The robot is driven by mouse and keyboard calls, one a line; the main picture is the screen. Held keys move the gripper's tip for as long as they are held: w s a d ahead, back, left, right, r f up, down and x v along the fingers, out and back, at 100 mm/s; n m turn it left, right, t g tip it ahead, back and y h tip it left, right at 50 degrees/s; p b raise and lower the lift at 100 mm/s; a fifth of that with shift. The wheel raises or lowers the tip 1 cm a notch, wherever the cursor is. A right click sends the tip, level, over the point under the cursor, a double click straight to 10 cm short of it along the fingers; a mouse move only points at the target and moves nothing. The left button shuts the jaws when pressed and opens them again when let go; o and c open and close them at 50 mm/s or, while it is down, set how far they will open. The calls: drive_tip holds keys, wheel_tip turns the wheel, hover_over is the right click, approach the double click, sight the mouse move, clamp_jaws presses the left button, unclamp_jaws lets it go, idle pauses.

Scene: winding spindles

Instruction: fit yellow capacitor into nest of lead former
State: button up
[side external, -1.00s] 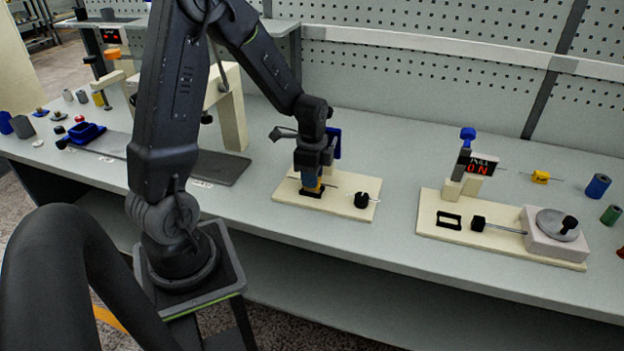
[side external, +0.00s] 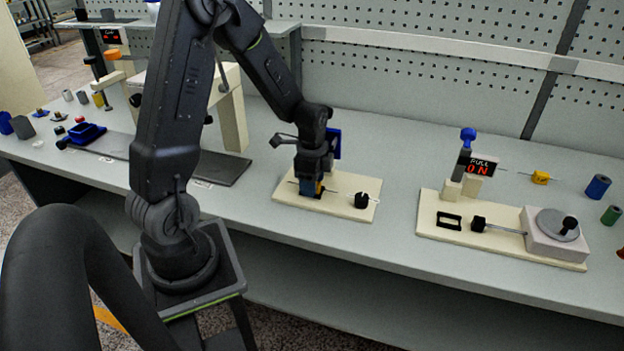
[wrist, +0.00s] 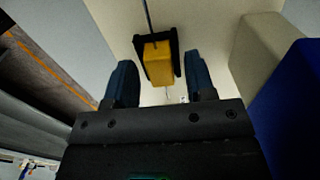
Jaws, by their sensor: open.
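The yellow capacitor (wrist: 158,62) sits within the black nest (wrist: 176,45) of the lead former in the wrist view. One lead runs up from it and a short one shows below. My gripper (wrist: 160,82) is open, its blue fingers left and right of the capacitor's near end with gaps on both sides. In the side view my gripper (side external: 311,188) is low over the lead former's cream base (side external: 345,208). It hides most of the nest and capacitor there. Whether the capacitor is fully seated, I cannot tell.
A black knob (side external: 361,200) stands on the base to the right. A blue upright part (wrist: 290,110) is close on the right in the wrist view. A winder (side external: 552,235) and another yellow part (side external: 541,177) are further right. The bench between is clear.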

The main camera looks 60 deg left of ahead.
wheel_tip(320, 180, up, 12)
drive_tip(key=s+d+r+n+t, duration=0.2)
drive_tip(key=s+d+r+n, duration=0.2)
drive_tip(key=s+d, duration=0.2)
drive_tip(key=s+d+r+n+t, duration=0.3)
drive_tip(key=s+d+r+n, duration=0.2)
drive_tip(key=d, duration=0.5)
drive_tip(key=shift+s+d+r+t, duration=0.15)
drive_tip(key=shift+s+d+t, duration=0.15)
drive_tip(key=shift+s, duration=0.15)
